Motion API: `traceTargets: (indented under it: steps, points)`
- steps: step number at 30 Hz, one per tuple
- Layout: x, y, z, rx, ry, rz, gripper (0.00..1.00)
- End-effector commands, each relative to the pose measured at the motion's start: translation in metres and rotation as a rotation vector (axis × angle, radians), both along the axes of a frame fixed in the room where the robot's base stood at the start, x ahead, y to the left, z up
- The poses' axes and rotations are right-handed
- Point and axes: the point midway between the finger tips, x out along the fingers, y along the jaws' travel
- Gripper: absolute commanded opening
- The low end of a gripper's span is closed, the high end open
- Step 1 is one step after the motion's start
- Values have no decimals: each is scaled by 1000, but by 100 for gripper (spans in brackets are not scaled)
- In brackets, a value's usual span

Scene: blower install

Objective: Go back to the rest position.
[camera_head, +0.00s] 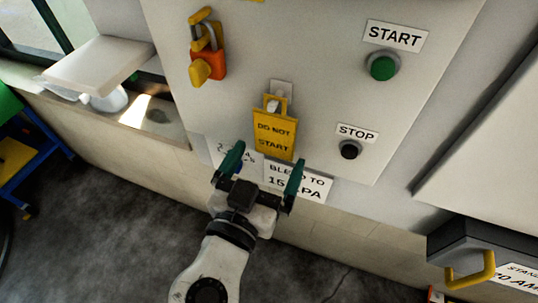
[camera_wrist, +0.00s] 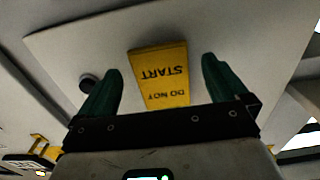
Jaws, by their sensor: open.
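My gripper (camera_head: 262,172) is open and empty, with its two green fingers spread, just in front of the lower edge of the grey control panel (camera_head: 320,75). A yellow DO NOT START tag (camera_head: 274,135) hangs on the panel just above and between the fingers. In the wrist view the tag (camera_wrist: 161,75) shows upside down, beyond the gap between the fingertips (camera_wrist: 160,80); it is not gripped. Part of my arm reaches up from the bottom of the head view.
A green START button (camera_head: 383,67) and a black STOP button (camera_head: 349,150) are on the panel's right. A red and yellow padlock (camera_head: 206,62) is at its upper left. A grey box with a yellow handle (camera_head: 472,274) is at lower right.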

Motion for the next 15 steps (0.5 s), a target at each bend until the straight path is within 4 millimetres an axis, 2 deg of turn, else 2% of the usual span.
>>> traceTargets:
  steps: [9, 15]
  points:
    - [-57, 21, -3, 0, 1, 3, 100]
    - [-79, 29, -2, 0, 1, 1, 100]
